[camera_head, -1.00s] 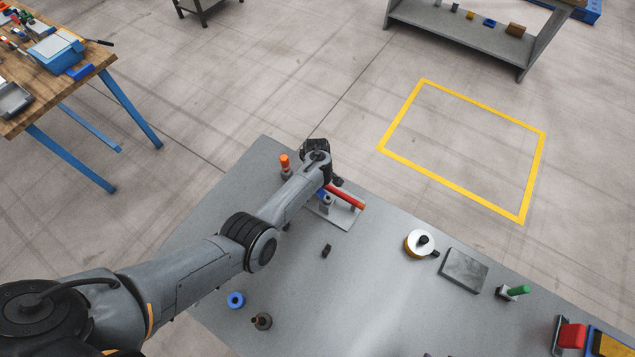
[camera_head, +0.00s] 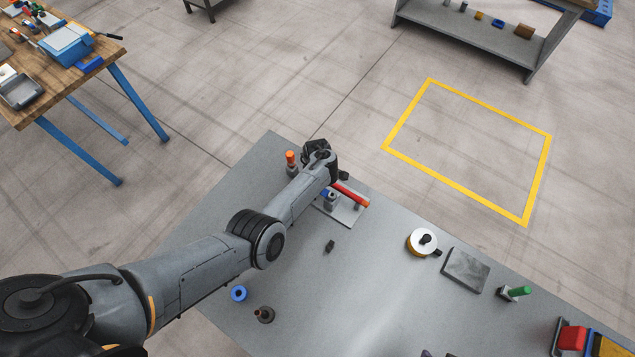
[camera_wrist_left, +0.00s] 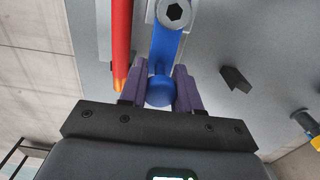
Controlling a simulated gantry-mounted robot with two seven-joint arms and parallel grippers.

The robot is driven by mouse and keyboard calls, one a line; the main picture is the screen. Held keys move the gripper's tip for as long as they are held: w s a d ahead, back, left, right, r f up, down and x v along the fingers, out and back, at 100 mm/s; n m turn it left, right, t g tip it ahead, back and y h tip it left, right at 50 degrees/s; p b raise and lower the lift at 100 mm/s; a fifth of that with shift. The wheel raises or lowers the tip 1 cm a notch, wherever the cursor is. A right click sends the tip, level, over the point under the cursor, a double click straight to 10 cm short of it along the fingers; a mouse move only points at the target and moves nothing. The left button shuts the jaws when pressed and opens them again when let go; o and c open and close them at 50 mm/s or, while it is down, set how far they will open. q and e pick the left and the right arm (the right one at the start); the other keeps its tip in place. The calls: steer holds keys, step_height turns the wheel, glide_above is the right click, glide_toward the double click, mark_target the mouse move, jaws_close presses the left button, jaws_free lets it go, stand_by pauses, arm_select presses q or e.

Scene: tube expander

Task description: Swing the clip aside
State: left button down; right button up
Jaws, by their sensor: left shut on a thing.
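The clip (camera_wrist_left: 164,52) is a blue lever with a round knob end, pivoting on a grey post with a hex socket bolt (camera_wrist_left: 174,11). It shows as a small blue patch in the head view (camera_head: 327,192). My left gripper (camera_wrist_left: 160,92) has its purple fingers shut on the clip's round knob. In the head view my left gripper is mostly hidden behind its own wrist. A red rod (camera_head: 350,194) lies on the fixture plate (camera_head: 349,214); in the wrist view the rod (camera_wrist_left: 121,40) runs just left of the clip, with a visible gap.
On the grey table (camera_head: 300,300), an orange-topped post (camera_head: 291,160) stands left of my wrist. A small dark block (camera_head: 330,246) and a blue ring (camera_head: 239,293) lie nearer. A white-and-brass round part (camera_head: 423,241) and a grey block (camera_head: 466,270) are to the right.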

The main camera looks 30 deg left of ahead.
arm_select(q)
steer(key=c, duration=0.8)
jaws_free()
steer(key=shift+r, duration=0.15)
step_height(320, 180, up, 9)
steer(key=p, duration=0.3)
steer(key=shift+a+r, duration=0.1)
steer(key=shift+r, duration=0.7)
